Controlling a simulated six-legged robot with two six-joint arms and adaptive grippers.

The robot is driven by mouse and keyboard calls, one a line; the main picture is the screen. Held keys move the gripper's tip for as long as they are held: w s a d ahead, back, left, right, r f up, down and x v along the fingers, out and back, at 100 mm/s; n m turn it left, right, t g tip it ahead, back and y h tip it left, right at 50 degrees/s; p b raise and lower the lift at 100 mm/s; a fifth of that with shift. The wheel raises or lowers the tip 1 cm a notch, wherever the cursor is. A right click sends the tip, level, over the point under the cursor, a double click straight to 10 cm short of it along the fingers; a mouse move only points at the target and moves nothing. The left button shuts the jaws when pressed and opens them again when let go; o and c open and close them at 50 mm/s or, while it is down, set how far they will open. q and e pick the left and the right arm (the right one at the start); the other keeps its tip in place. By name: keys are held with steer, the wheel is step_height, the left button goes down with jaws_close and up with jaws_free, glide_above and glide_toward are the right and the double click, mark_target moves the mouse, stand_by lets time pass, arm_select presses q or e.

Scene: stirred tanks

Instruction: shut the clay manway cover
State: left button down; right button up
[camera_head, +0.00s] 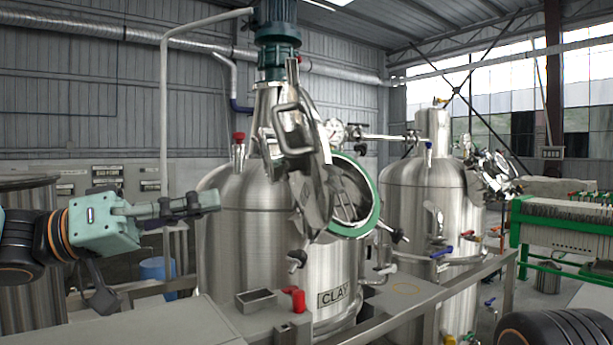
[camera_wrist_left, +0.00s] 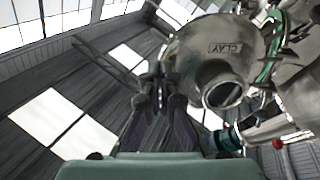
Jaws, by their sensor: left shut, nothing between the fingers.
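The clay manway cover (camera_head: 308,150) stands swung open on the steel tank labelled CLAY (camera_head: 240,250), seen nearly edge-on with a loop handle. The manway opening is uncovered, with a green ring (camera_head: 375,205) around its rim. In the left wrist view a round steel face marked CLAY, apparently the cover (camera_wrist_left: 190,52), has a round port, and part of the green ring (camera_wrist_left: 266,70) shows beside it. My left gripper (camera_head: 212,200) is shut and empty, left of the tank and apart from the cover. Its fingers (camera_wrist_left: 158,88) also show in the wrist view. My right gripper is not in view.
A teal motor (camera_head: 277,40) tops the tank. A grey bench (camera_head: 190,325) with a small tray (camera_head: 256,299) and a red item (camera_head: 298,300) lies in front. A second steel tank (camera_head: 425,210) stands to the right, and a green-framed machine (camera_head: 560,225) stands farther right.

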arm_select(q)
steer(key=p, duration=0.2)
glide_toward(331, 174)
steer(key=x, duration=0.4)
steer(key=shift+s+d+r, duration=0.15)
steer(key=shift+s+d, duration=0.05)
steer(key=shift+x, duration=0.8)
steer(key=shift+w+d, duration=0.45)
steer(key=shift+w, duration=0.05)
steer(key=shift+s+a+r, duration=0.1)
steer(key=shift+s+r, duration=0.05)
steer(key=shift+s, duration=0.15)
steer(key=shift+w, duration=0.2)
